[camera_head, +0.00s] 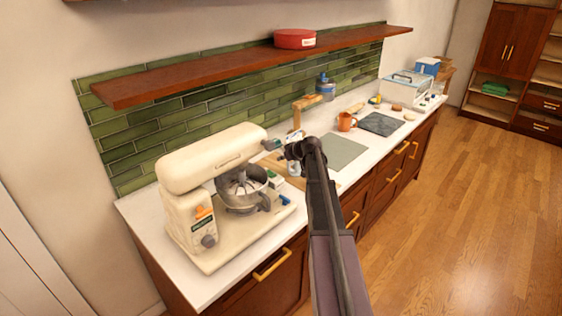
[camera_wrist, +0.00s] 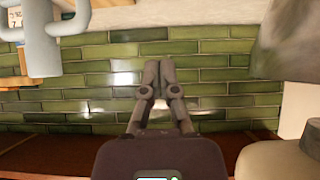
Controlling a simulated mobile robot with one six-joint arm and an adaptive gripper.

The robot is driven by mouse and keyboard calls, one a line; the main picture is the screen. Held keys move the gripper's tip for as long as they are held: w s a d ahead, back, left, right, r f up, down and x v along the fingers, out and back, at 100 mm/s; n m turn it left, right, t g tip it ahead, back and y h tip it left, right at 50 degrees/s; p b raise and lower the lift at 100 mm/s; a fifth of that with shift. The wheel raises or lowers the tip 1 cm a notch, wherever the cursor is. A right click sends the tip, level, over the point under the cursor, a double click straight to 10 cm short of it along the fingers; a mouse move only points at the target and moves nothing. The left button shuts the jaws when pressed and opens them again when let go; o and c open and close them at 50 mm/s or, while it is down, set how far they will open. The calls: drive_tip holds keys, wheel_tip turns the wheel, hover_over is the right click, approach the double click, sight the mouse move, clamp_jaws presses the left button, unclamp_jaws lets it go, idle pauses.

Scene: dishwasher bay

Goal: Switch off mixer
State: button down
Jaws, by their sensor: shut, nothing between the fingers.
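The cream stand mixer (camera_head: 205,175) stands upright at the near left end of the white counter. A steel bowl (camera_head: 240,190) sits under its head. A grey knob (camera_head: 209,241) and a small panel with orange and green marks (camera_head: 203,222) are on its base side facing me. I cannot tell whether it is running. My gripper (camera_head: 272,145) is beyond and right of the mixer head, apart from it and above the counter. In the wrist view my gripper (camera_wrist: 160,68) is shut and empty before the green tiles. Part of the mixer (camera_wrist: 275,160) shows at the right edge.
A wooden shelf (camera_head: 240,65) with a red tin (camera_head: 295,39) juts out above the counter. A grey-green mat (camera_head: 338,150), an orange mug (camera_head: 346,122) and a dark board (camera_head: 380,123) lie farther along. The wooden floor (camera_head: 460,220) on the right is clear.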

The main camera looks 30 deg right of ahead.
drive_tip(key=b, duration=0.5)
hover_over(270, 173)
drive_tip(key=f, duration=0.5)
drive_tip(key=shift+s+d+f, duration=0.1)
drive_tip(key=shift+s+f, duration=0.15)
drive_tip(key=shift+f, duration=0.05)
drive_tip(key=shift+w+f+b, duration=0.1)
drive_tip(key=shift+f+b, duration=1.5)
drive_tip(key=shift+b, duration=0.1)
